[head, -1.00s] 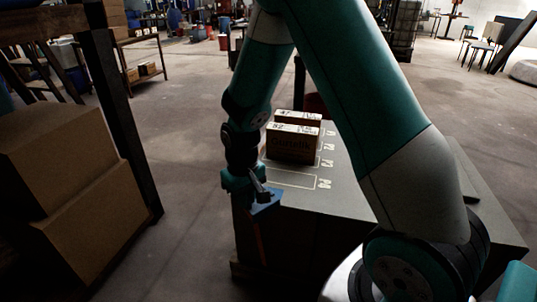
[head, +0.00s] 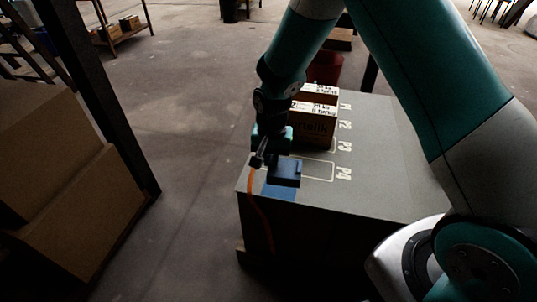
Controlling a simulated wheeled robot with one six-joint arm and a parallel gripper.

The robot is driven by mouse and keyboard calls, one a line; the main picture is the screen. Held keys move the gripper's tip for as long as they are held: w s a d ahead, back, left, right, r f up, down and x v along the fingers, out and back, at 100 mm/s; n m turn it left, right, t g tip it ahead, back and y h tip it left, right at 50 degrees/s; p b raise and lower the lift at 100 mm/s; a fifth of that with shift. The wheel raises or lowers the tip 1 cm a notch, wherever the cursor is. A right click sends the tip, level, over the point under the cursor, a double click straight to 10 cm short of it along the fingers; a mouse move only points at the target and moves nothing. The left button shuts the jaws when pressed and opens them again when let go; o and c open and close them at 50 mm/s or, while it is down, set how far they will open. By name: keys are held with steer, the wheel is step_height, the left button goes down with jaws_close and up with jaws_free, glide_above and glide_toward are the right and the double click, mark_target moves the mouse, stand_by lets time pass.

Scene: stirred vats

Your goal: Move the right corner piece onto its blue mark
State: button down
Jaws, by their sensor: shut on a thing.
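My gripper (head: 266,158) is over the near left corner of the grey platform and is shut on a dark blue corner piece (head: 286,174). An orange strap (head: 257,212) hangs from beside the gripper, down past the platform's near left edge. A flat blue mark (head: 279,193) shows on the platform's near edge, just below the piece in the picture. The piece hides part of the surface behind it. I cannot tell whether the piece touches the platform.
The grey platform (head: 385,195) carries brown boxes (head: 315,124) and painted outlines labelled P1 to P4. Large cardboard boxes (head: 80,215) and a dark post (head: 112,125) stand at left. A red bin (head: 325,68) stands behind the platform. The floor between is clear.

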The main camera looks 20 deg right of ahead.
steer(key=a+m, duration=0.1)
steer(key=b, duration=0.4)
glide_above(267, 189)
step_height(267, 189, down, 5)
steer(key=shift+w+r, duration=0.1)
steer(key=shift+f+b, duration=1.15)
steer(key=shift+f, duration=1)
steer(key=c, duration=1.1)
jaws_free()
